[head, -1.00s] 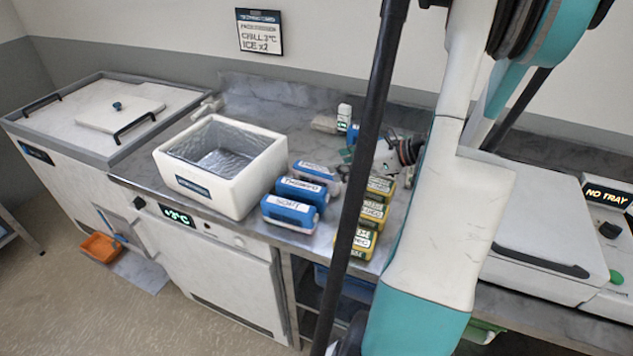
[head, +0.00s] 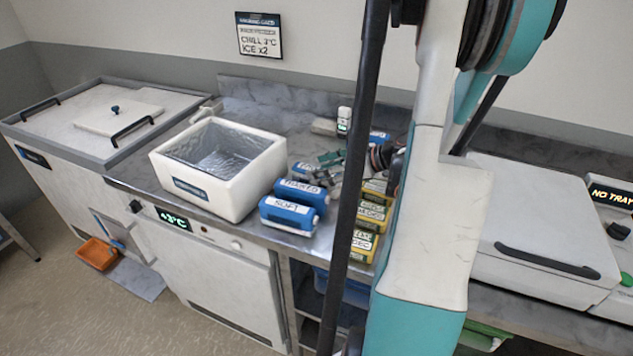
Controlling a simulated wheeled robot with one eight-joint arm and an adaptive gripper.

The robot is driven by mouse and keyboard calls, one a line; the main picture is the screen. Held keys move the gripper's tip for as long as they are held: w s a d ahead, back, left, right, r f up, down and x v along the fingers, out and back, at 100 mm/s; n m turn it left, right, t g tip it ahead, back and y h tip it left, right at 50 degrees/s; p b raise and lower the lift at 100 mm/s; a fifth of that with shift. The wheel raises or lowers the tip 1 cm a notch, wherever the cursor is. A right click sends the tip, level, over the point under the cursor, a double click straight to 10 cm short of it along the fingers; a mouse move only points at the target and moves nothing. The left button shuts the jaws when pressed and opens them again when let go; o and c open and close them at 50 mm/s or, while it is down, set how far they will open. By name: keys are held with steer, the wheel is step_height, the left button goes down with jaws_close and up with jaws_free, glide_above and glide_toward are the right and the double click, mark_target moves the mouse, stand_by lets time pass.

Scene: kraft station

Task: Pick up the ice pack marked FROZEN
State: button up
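Two blue ice packs stand in plain view on the steel counter: one marked SOFT (head: 288,214) at the front and one marked THAWED (head: 301,193) behind it. A third blue pack (head: 302,168) lies behind these; my gripper covers most of it, and its label cannot be read now. My gripper (head: 325,166) is at this third pack, reaching in from the right with its dark green fingers over or beside it. I cannot tell whether the fingers touch the pack or how far apart they are.
An open white foam box (head: 268,160) stands left of the packs. Several yellow packs (head: 366,225) stand to the right, partly behind my dark pole. A small white bottle (head: 344,118) and a blue item (head: 378,137) are at the back. A lidded unit (head: 545,215) stands at right.

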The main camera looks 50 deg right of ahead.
jaws_close()
steer(key=shift+r, duration=0.15)
